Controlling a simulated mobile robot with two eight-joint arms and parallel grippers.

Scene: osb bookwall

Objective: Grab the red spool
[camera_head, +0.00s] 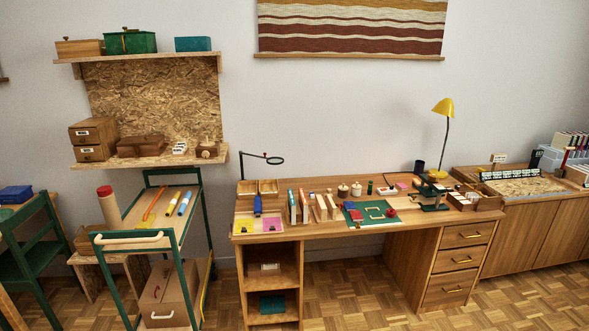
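A small red object (391,212), probably the red spool, rests at the right side of the green mat (352,206) on the wooden desk. It is too small to make out its exact shape. Two small pale, spool-like objects with darker tops, a left one (343,190) and a right one (356,188), stand behind the mat. Neither of my grippers shows in the head view.
The desk (320,232) also bears upright books (304,206), a yellow lamp (443,107), a magnifier (275,160) and a dark green stand (431,194) close right of the red object. A green-framed cart (130,240) stands left. Parquet floor lies bare in front.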

